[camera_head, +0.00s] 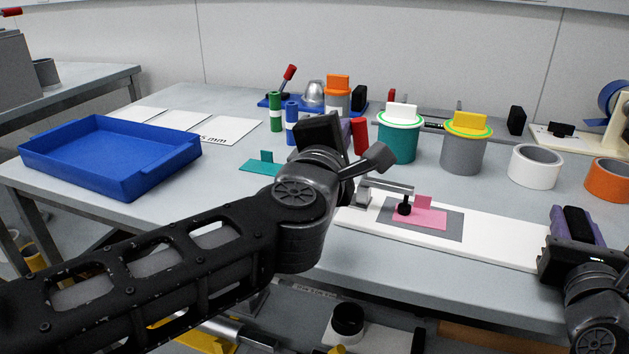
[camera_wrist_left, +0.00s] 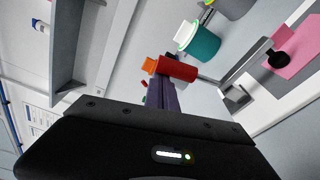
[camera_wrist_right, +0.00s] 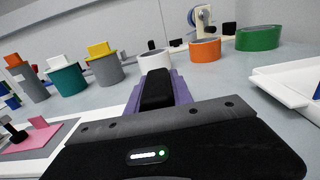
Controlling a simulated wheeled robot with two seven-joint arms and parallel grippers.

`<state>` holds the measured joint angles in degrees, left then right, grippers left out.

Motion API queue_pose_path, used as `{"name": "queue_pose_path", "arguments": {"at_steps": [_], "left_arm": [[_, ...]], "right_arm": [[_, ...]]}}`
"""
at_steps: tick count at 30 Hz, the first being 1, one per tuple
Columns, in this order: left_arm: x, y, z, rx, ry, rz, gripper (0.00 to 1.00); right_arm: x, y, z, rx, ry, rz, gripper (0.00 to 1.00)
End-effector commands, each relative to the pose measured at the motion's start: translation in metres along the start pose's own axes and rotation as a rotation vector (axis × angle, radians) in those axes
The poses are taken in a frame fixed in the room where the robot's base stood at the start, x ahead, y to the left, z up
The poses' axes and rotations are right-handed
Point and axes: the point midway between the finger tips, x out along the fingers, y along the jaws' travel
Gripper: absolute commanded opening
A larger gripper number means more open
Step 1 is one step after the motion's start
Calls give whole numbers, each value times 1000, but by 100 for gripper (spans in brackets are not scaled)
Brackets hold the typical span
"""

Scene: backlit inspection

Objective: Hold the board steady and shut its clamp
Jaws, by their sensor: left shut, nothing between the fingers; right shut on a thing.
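The white board (camera_head: 490,240) lies on the bench with a grey pad (camera_head: 443,228) and a pink tabbed piece (camera_head: 425,215) on it. The clamp (camera_head: 385,186) stands at its left end, its metal bar level and its black tip seeming to rest on the pink piece. Its red handle (camera_head: 361,136) stands up beside my left gripper (camera_head: 346,132); it also shows in the left wrist view (camera_wrist_left: 180,70). My left gripper is shut and empty by the handle; whether they touch is unclear. My right gripper (camera_head: 575,228) is shut on the board's right end; its fingertips are partly hidden.
A blue tray (camera_head: 110,160) sits at the left. A teal tabbed piece (camera_head: 262,165) lies left of my left wrist. Lidded teal (camera_head: 398,143) and grey (camera_head: 464,153) canisters, a white ring (camera_head: 535,168) and an orange ring (camera_head: 607,182) stand behind the board.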

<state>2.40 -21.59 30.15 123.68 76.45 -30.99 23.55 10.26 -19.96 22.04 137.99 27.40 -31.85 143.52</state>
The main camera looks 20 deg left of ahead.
Motion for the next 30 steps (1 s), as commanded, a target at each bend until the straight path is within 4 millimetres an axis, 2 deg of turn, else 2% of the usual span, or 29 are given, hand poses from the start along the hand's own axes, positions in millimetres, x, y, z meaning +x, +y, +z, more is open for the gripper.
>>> {"name": "queue_pose_path", "arguments": {"at_steps": [1, 5, 18, 22, 30], "left_arm": [[-3, 0, 3, 2, -9, 1, 0], [-16, 1, 4, 2, -10, 3, 0], [-90, 0, 1, -1, -5, 5, 0], [-99, -1, 0, -1, -2, 2, 0], [-100, -2, -1, 0, -1, 0, 0]], "right_arm": [[0, 1, -5, -1, 12, 3, 0], [0, 1, -6, -1, 12, 4, 0], [0, 1, -5, -1, 11, 3, 0], [0, 1, -5, -1, 11, 3, 0], [0, 1, -5, -1, 11, 3, 0]]}}
